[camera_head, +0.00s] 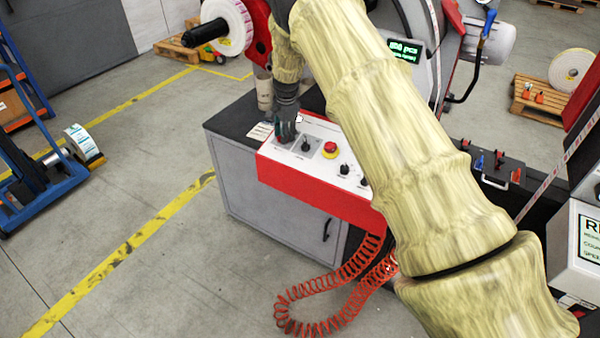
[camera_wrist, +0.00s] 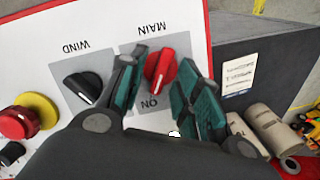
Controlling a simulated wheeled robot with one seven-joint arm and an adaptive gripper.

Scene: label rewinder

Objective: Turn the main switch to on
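The main switch (camera_wrist: 160,75) is a red rotary knob on a grey plate in the wrist view. Its MAIN and ON labels appear upside down there, MAIN above the knob and ON below it. A white line runs along the knob's slightly tilted handle. My gripper (camera_wrist: 160,72) is open, with one teal-padded finger on each side of the knob. The right finger is close to the knob; I cannot tell whether it touches. In the head view my gripper (camera_head: 287,130) points down at the panel's left end and hides the switch.
The white control panel (camera_head: 318,167) has a red front edge. Beside the main switch are the black WIND knob (camera_wrist: 84,86) and a red emergency stop on yellow (camera_wrist: 18,121). Cardboard cores (camera_wrist: 268,128) stand near the panel's end. A red coiled hose (camera_head: 325,292) hangs below.

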